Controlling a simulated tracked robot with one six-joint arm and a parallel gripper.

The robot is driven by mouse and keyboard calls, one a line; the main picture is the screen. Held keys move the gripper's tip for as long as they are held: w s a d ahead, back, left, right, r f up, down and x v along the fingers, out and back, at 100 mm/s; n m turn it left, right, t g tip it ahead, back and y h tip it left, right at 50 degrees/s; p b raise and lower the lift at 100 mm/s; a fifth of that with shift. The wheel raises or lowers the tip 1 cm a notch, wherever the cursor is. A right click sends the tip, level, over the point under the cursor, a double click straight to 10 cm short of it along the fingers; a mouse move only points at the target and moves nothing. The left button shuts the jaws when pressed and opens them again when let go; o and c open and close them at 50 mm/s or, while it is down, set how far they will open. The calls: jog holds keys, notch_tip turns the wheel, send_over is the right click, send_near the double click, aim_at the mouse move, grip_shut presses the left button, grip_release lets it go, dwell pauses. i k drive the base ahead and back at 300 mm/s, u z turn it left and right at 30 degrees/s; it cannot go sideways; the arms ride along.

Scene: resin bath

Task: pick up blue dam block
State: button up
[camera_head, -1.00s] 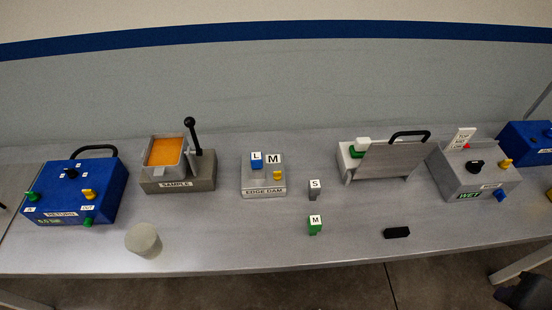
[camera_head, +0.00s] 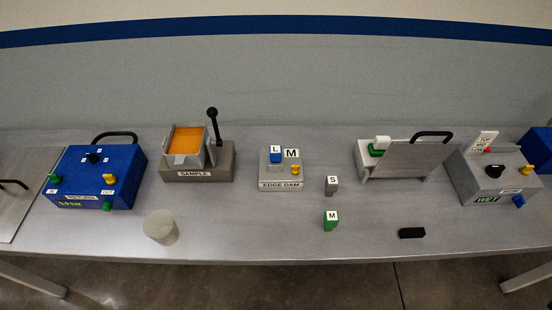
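The blue dam block (camera_head: 275,157), with a white top marked L, sits on the left part of the grey EDGE DAM base (camera_head: 281,186). A tile marked M (camera_head: 291,154) is beside it on the right, and a small yellow knob (camera_head: 295,170) is on the same base. My gripper is not in view.
A grey S block (camera_head: 332,186) and a green M block (camera_head: 331,221) stand right of the base. The SAMPLE unit (camera_head: 197,176) with its upright lever is left. A round grey cylinder (camera_head: 161,227) and black bar (camera_head: 411,233) are near the front edge. Bench ahead of the base is clear.

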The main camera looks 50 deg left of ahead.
aim_at(275, 151)
jog(key=u, duration=0.05)
jog(key=k, duration=1.8)
jog(key=u, duration=1.9)
jog(key=i, duration=1)
jog(key=u, duration=0.05)
